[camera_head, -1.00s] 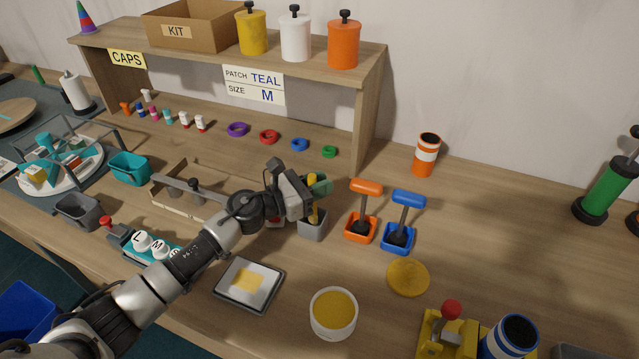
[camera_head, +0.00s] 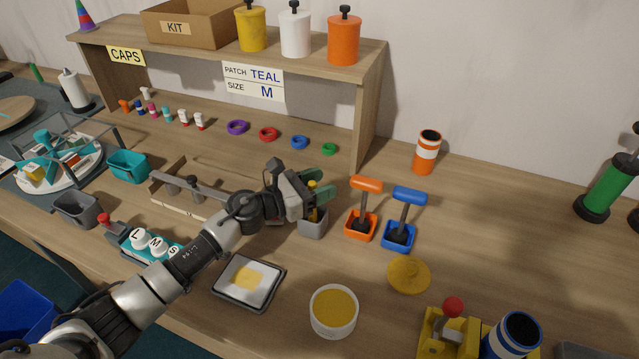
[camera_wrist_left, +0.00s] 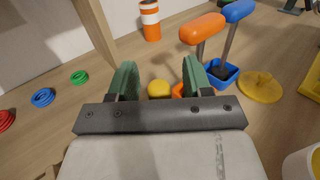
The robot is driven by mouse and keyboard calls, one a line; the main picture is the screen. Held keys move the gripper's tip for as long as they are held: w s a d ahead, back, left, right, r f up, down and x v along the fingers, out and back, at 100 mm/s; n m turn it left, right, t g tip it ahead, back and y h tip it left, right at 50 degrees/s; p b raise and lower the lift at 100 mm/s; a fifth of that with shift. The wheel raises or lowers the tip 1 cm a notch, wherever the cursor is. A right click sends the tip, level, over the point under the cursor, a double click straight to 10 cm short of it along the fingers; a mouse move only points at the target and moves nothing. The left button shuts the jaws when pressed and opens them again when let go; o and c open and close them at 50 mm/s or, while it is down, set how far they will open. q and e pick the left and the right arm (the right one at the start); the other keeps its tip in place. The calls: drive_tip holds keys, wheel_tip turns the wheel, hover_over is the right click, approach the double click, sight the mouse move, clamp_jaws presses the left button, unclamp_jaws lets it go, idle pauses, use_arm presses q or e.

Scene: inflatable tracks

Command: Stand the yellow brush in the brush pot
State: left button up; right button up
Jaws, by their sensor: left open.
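The yellow brush (camera_head: 312,186) stands in the grey brush pot (camera_head: 312,225), with its yellow handle end showing above the rim. Its lower part is hidden inside the pot. My left gripper (camera_head: 322,186) is open, with its green fingers spread on either side of the handle. In the left wrist view the rounded yellow brush top (camera_wrist_left: 159,88) shows between the two fingers (camera_wrist_left: 158,80), with a visible gap on each side. The pot is hidden in that view. My right gripper is not in view.
An orange-handled tool (camera_head: 363,208) and a blue-handled tool (camera_head: 402,220) stand in holders just right of the pot. A yellow lid (camera_head: 408,274), a tub of yellow stuff (camera_head: 334,311) and a grey tray (camera_head: 249,283) lie nearer. The shelf (camera_head: 368,115) stands behind.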

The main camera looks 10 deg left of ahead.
use_arm(q)
drive_tip(key=b+v, duration=0.3)
drive_tip(key=v, duration=0.8)
drive_tip(key=shift+w, duration=0.1)
